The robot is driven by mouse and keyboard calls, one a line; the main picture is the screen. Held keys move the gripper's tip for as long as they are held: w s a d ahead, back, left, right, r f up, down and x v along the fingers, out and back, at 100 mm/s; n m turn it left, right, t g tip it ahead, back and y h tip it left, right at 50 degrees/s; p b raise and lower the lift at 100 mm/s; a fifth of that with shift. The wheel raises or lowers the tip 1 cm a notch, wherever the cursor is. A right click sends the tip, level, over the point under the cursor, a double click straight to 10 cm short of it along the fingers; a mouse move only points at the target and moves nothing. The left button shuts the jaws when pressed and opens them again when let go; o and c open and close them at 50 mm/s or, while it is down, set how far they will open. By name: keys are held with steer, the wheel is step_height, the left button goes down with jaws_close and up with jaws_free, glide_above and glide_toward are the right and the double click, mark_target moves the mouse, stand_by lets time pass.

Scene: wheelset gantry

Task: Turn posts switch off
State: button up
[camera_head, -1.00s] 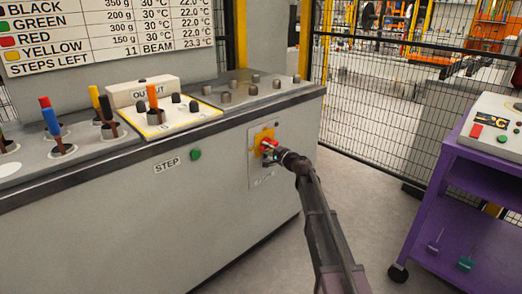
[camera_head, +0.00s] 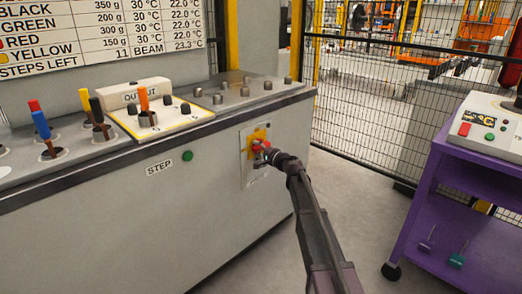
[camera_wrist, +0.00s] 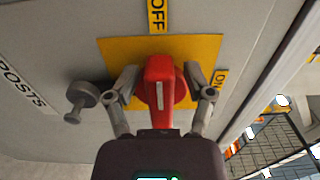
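The posts switch is a red knob (camera_wrist: 159,95) with a white line on its bar-shaped handle, mounted on a yellow plate (camera_wrist: 118,52). In the wrist view, an OFF label is above the knob, an ON label is to its right and a POSTS label is at the left. The bar lies upright in that view, in line with OFF. My gripper (camera_wrist: 160,72) has one finger on each side of the knob, with small gaps visible beside the bar. Contact with the round base cannot be told. In the head view, my gripper (camera_head: 265,155) partly hides the switch (camera_head: 258,145) on the console front.
A grey peg (camera_wrist: 80,102) sticks out left of the plate in the wrist view. The console (camera_head: 130,220) has a green STEP button (camera_head: 187,156) and several levers on top. A purple cart (camera_head: 455,210) stands right, before a mesh fence (camera_head: 375,100). Floor between is clear.

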steer(key=shift+d, duration=0.1)
steer(key=shift+s+d, duration=0.15)
steer(key=shift+s, duration=0.05)
steer(key=v, duration=1.1)
steer(key=shift+s+d, duration=0.15)
steer(key=shift+d, duration=0.05)
